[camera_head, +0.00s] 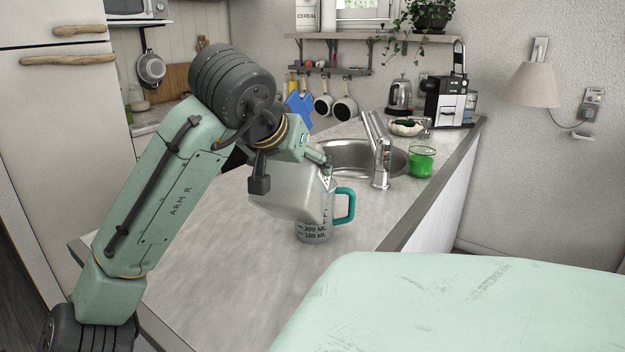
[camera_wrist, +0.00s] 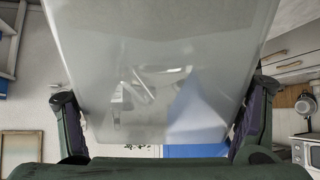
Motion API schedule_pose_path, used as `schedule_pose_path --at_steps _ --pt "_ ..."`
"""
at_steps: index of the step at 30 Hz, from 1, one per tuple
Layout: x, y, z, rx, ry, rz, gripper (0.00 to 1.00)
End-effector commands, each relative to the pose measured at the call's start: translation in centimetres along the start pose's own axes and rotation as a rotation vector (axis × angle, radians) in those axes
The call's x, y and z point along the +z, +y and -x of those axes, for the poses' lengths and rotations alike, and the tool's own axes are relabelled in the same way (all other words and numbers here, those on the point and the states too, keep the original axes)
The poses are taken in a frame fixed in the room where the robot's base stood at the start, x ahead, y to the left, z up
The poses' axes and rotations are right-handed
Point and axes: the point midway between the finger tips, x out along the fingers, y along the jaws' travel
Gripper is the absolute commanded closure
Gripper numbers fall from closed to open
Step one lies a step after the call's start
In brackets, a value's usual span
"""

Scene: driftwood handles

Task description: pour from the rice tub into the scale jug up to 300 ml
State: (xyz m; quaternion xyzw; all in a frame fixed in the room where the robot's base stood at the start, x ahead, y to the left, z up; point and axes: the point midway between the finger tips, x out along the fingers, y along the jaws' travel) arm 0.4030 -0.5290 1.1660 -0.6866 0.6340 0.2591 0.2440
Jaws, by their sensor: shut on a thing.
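The rice tub (camera_head: 292,194) is a translucent pale grey container, held tilted over the counter. My gripper (camera_head: 288,168) is shut on it; in the wrist view the two fingers (camera_wrist: 158,135) press on either side of the tub (camera_wrist: 160,60), which fills the middle of that view. The scale jug (camera_head: 313,232) stands upright on the counter just below and behind the tub. Its teal handle (camera_head: 350,206) points right, and 100 ML and 200 ML marks show. The tub hides the jug's upper part and mouth. I cannot tell the rice level in either.
The grey counter (camera_head: 215,270) is clear around the jug. A sink with a tap (camera_head: 381,160) lies behind, with a glass of green liquid (camera_head: 421,161) to its right. A kettle (camera_head: 400,96) and a coffee machine (camera_head: 447,100) stand at the back.

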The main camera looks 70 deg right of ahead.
Motion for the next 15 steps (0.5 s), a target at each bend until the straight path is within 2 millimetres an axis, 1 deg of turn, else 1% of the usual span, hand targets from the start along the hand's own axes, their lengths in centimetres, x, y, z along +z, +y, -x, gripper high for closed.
schedule_pose_path --at_steps 1,13,15 --pt "-0.27 0.12 0.33 0.0 -0.002 -0.001 0.76" --pt "-0.21 0.75 0.92 0.0 -0.046 -0.001 0.76" --pt "-0.04 0.59 0.73 -0.001 -0.054 0.001 0.76"
